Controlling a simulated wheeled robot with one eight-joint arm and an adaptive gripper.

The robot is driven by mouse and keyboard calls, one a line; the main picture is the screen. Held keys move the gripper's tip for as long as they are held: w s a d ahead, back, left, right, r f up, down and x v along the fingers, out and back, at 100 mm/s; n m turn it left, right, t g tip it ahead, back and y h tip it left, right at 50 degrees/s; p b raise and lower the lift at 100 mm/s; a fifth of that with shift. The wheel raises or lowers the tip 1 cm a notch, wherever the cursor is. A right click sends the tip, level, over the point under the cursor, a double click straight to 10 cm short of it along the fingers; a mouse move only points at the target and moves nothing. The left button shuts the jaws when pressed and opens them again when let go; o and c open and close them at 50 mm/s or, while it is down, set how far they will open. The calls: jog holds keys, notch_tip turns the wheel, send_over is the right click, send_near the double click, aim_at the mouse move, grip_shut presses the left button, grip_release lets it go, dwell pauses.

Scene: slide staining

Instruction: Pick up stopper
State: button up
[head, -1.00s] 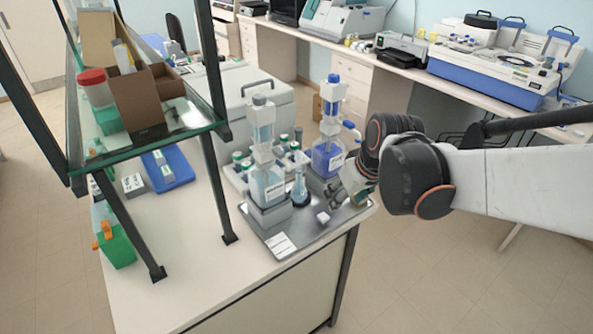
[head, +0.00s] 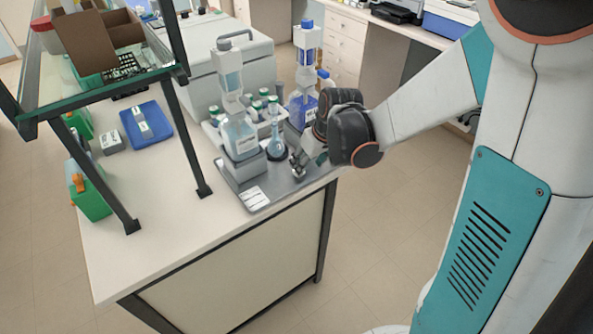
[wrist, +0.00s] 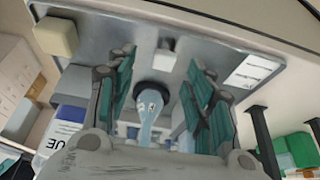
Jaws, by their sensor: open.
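A small white piece, which looks like the stopper (wrist: 165,58), rests on the grey metal tray (wrist: 215,47) in the wrist view. It lies between my open, teal-padded fingertips (wrist: 160,66), and I see no firm contact. In the head view my gripper (head: 299,167) points down at the tray's right front part and hides the stopper. A small flask with blue liquid (head: 276,142) stands just left of the gripper. It also shows in the wrist view (wrist: 152,105), between the fingers.
A clear dispenser bottle (head: 240,135) and a blue-liquid bottle (head: 302,105) stand close by. A pale yellowish block (wrist: 56,37) lies left of the fingers in the wrist view. White labels (head: 257,197) lie at the tray's front. A glass shelf (head: 100,85) stands at left.

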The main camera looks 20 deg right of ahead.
jog(key=b+x, duration=0.1)
jog(key=x, duration=0.2)
jog(key=b+x, duration=0.1)
jog(key=x, duration=0.1)
jog(key=shift+w+a+f+b, duration=0.15)
jog(key=shift+w+a+b, duration=0.2)
jog(key=shift+a, duration=0.1)
jog(key=c, duration=0.9)
